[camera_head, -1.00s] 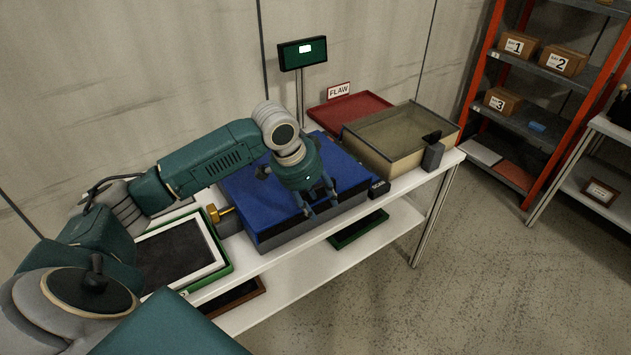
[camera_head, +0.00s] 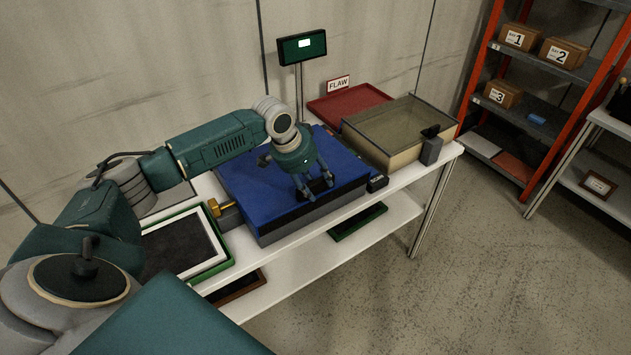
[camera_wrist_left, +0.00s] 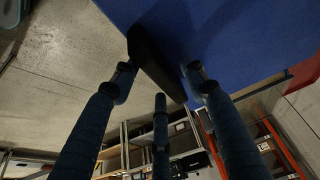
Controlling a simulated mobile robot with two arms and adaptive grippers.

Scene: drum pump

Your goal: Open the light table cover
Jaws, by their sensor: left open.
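The light table (camera_head: 292,226) is a low grey box on the white bench, with a flat blue cover (camera_head: 250,178) lying shut on top. A dark handle (camera_head: 319,187) sits at the cover's front edge. My left gripper (camera_head: 318,191) reaches down over the front of the cover, its fingers around the handle. In the left wrist view, the open fingers (camera_wrist_left: 160,80) are spread with the dark handle (camera_wrist_left: 153,62) between them, beneath the blue cover (camera_wrist_left: 235,35). I cannot tell whether any finger touches it. My right gripper is not in view.
A glass-topped tank (camera_head: 400,135) stands right of the light table, with a red FLAW tray (camera_head: 350,106) behind it. A green display (camera_head: 302,47) stands on a post at the back. A framed dark tray (camera_head: 180,245) lies left. The floor in front is clear.

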